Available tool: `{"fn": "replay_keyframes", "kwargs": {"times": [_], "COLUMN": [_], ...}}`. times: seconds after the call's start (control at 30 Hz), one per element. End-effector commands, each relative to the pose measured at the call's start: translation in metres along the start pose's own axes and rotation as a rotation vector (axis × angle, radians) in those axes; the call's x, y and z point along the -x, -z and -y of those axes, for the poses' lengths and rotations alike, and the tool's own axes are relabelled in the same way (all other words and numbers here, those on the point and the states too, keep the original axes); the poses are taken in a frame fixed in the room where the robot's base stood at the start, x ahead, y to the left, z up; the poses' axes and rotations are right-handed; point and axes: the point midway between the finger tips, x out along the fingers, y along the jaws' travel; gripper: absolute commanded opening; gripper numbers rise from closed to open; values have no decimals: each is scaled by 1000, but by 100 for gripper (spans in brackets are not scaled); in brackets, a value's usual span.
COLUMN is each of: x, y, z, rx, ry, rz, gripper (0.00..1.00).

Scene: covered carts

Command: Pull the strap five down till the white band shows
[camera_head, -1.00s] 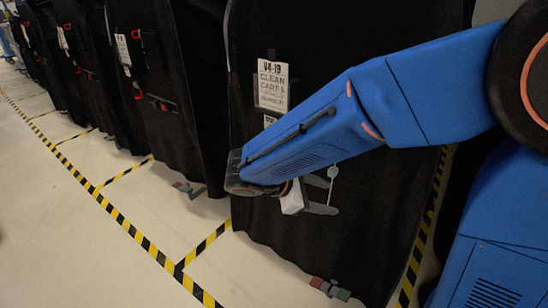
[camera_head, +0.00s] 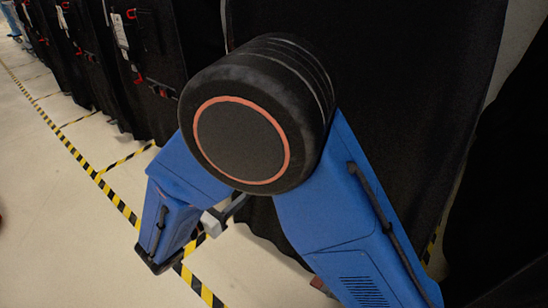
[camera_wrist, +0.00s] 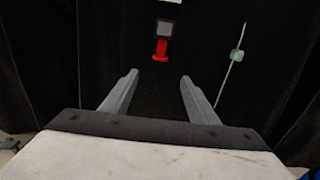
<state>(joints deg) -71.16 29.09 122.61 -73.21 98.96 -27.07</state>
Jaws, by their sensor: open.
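In the wrist view a short red strap tab (camera_wrist: 160,49) hangs below a grey square buckle (camera_wrist: 166,29) on a black cart cover (camera_wrist: 90,40). No number shows on it, so I cannot tell whether it is strap five. My gripper (camera_wrist: 160,77) is open and empty, its two grey fingers pointing at the cover. The tab appears just beyond the fingertips, between them in the picture, and apart from them. In the head view my gripper (camera_head: 226,213) is partly hidden by my arm, in front of the lower cover, and the tab is hidden.
A thin cord with a pale green bead (camera_wrist: 236,56) hangs right of the tab. More black covered carts (camera_head: 150,60) with red fittings stand in a row at the left. Yellow-black floor tape (camera_head: 115,200) runs along the row.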

Motion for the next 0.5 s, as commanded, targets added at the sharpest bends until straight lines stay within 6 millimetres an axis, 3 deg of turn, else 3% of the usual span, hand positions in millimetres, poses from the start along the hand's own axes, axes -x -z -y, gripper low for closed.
{"fn": "replay_keyframes", "kwargs": {"times": [0.5], "x": [-86], "y": [0], "z": [2], "rx": [-1], "ry": [6], "rz": [-2], "gripper": [54]}}
